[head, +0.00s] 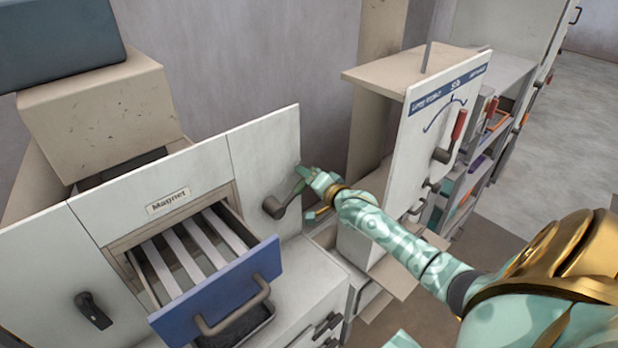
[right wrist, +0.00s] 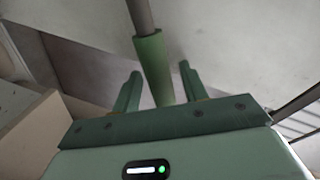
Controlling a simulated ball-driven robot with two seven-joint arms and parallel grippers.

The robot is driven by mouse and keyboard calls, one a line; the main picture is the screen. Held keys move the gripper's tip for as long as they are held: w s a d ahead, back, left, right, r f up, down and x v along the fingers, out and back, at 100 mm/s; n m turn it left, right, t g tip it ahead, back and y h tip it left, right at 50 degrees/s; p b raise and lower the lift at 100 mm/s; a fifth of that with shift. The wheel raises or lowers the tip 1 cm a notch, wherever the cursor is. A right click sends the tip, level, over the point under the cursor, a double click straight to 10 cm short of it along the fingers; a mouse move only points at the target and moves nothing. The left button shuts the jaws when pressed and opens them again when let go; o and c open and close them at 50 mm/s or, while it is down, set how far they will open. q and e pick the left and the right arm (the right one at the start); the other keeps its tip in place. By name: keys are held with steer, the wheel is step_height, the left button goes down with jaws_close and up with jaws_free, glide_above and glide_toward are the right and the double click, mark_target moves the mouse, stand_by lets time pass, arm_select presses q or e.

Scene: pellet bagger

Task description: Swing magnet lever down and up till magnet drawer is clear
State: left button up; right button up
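The blue-fronted magnet drawer (head: 222,292) stands pulled out below the "Magnet" label (head: 168,201), with several pale bars (head: 186,257) across it. I cannot make out any bits on the bars. The magnet lever (head: 276,206) sits right of the drawer on the pale panel, its arm pointing up and right from a dark hub. My right gripper (head: 313,190) is at the lever's outer end. In the right wrist view its fingers (right wrist: 158,88) are apart, with the green lever grip (right wrist: 153,62) between them and gaps showing either side. My left gripper is out of view.
A dark tray (head: 240,328) sits under the drawer. A second dark handle (head: 93,311) is on the panel at left. A silo panel (head: 436,140) with a red-handled lever (head: 458,126) stands to the right of my right gripper. Open floor (head: 560,130) lies beyond.

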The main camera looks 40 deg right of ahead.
steer(key=shift+s, duration=0.1)
steer(key=s+r, duration=0.2)
steer(key=s, duration=1.4)
steer(key=shift+a+r, duration=0.25)
steer(key=shift+r, duration=0.1)
